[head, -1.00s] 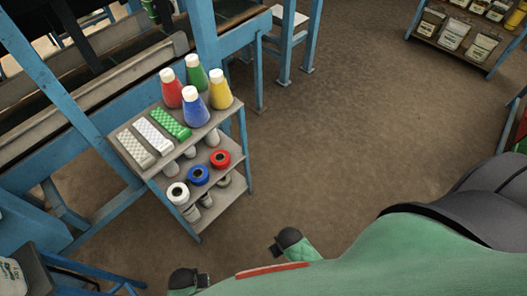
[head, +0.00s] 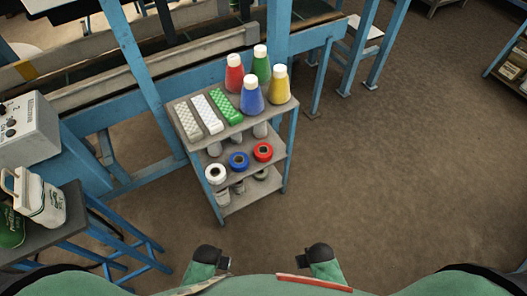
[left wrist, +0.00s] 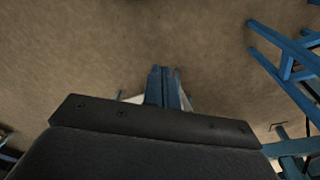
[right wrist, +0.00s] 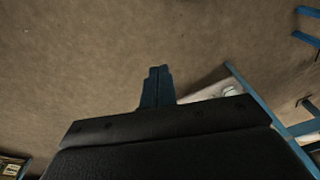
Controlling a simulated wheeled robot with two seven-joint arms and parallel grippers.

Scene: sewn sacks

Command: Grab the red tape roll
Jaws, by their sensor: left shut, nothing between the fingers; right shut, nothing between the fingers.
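The red tape roll (head: 263,152) lies on the middle shelf of a small grey rack (head: 234,205), at the right end of a row with a blue roll (head: 239,161) and a white roll (head: 216,173). My left gripper (head: 226,263) and my right gripper (head: 307,257) are low in the head view, close to my body and well apart from the rack. Both are shut and empty.
The rack's top holds red (head: 235,73), green (head: 261,63), blue (head: 252,96) and yellow (head: 279,84) cones and three patterned strips (head: 208,114). Blue frame posts (head: 277,40) stand behind it. Floor at right is clear.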

